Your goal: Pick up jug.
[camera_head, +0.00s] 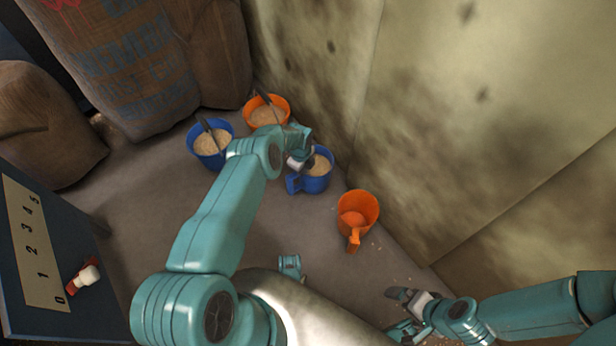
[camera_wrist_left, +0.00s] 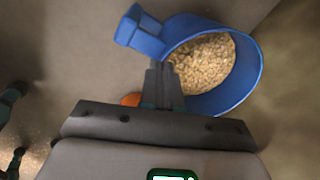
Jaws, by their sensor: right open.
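A blue jug (camera_head: 318,182) of pale grain stands on the floor near the wall, its handle (camera_head: 293,184) toward me. My left gripper (camera_head: 300,162) is over its near left rim. In the left wrist view the jug (camera_wrist_left: 247,80) fills the upper right, its handle at the upper left. The left gripper's fingers (camera_wrist_left: 162,80) look close together at the rim beside the handle; whether they grip the rim is unclear. An orange jug (camera_head: 368,205) stands to the right with something orange inside. My right gripper (camera_head: 408,312) is open and empty, low at the right.
Another blue jug (camera_head: 206,158) and an orange jug (camera_head: 250,105), both with grain and a dark tool, stand behind to the left. Sacks (camera_head: 140,70) line the back left. A stained wall (camera_head: 450,120) bounds the right. A numbered panel (camera_head: 35,245) stands at left.

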